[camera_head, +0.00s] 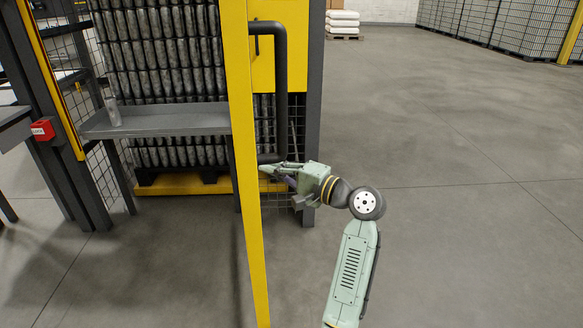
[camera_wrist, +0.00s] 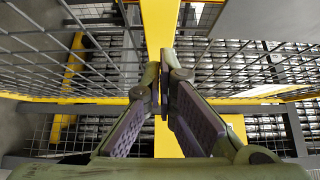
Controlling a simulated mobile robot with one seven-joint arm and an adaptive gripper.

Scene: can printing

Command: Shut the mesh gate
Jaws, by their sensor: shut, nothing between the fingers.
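The mesh gate (camera_head: 296,112) stands near the middle of the head view, with a dark frame and a yellow panel (camera_head: 270,68). A tall yellow upright (camera_head: 247,150) crosses in front of it. I cannot tell how far open the gate is. A long black handle (camera_head: 281,95) stands beside the upright. My gripper (camera_head: 264,166) is shut and empty, by the lower end of the handle and close to the upright; contact is unclear. In the wrist view, my gripper's fingertips (camera_wrist: 160,82) are close together in front of a yellow post (camera_wrist: 160,30), with mesh on both sides.
Behind the gate, a tall stack of cans (camera_head: 165,50) stands behind a grey shelf (camera_head: 160,121) with one can (camera_head: 113,112) on it. A red box (camera_head: 42,130) is on the left frame. The floor (camera_head: 450,200) at right is clear.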

